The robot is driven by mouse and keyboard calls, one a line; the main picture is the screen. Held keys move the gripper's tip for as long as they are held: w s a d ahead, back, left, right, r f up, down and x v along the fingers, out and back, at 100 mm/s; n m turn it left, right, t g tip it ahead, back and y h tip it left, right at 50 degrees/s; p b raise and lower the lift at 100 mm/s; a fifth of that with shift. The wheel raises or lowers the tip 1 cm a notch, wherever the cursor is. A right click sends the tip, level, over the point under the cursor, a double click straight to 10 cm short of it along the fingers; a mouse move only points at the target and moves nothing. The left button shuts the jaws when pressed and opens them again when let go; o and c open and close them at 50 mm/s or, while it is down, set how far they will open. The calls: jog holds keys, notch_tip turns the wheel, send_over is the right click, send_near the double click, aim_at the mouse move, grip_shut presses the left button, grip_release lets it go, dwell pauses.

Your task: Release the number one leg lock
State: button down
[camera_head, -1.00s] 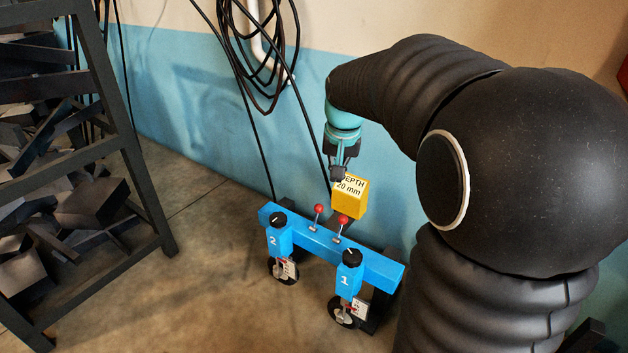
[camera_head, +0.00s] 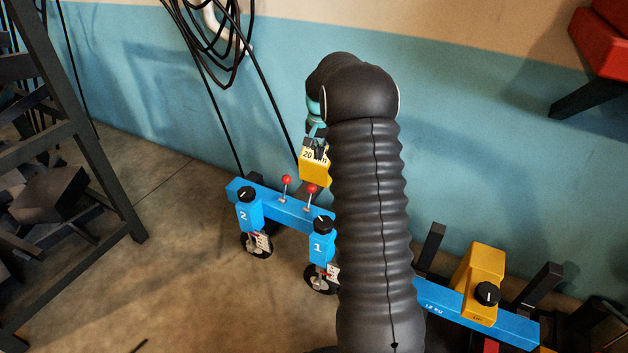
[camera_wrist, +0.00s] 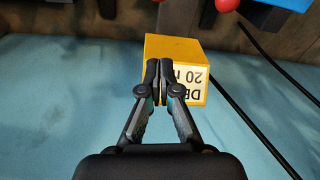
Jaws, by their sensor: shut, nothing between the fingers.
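A blue beam (camera_head: 272,201) stands on two wheeled legs near the wall. Leg 1 (camera_head: 320,247), marked 1, has a black knob (camera_head: 322,224) on top; leg 2 (camera_head: 249,215) has a similar knob (camera_head: 247,194). Two red-tipped levers stand on the beam, one at the left (camera_head: 286,180) and one nearer leg 1 (camera_head: 311,187). Which part is the leg 1 lock, I cannot tell for sure. My gripper (camera_wrist: 159,68) is shut and empty, over the yellow depth block (camera_wrist: 172,48). In the head view, my gripper (camera_head: 317,148) is above the levers; my arm hides part of leg 1.
A dark rack (camera_head: 90,140) with blocks stands at left. Black cables (camera_head: 210,50) hang on the wall. At right, another blue beam (camera_head: 510,325) carries a yellow block (camera_head: 482,265) with a black knob. A red object (camera_head: 605,45) is at upper right. Floor left of the legs is clear.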

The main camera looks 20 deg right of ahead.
aim_at(310, 198)
jog(key=f, duration=0.6)
jog(key=w+f, duration=0.1)
jog(key=f, duration=0.2)
jog(key=shift+d+f, duration=0.1)
jog(key=shift+f, duration=0.1)
jog(key=shift+s+f, duration=0.1)
jog(key=shift+f, duration=0.15)
jog(key=shift+s+a+r, duration=0.25)
jog(key=shift+s+a, duration=0.4)
jog(key=shift+s, duration=0.05)
jog(key=shift+s+a+r, duration=0.25)
jog(key=shift+s+a, duration=0.35)
jog(key=shift+s, duration=0.1)
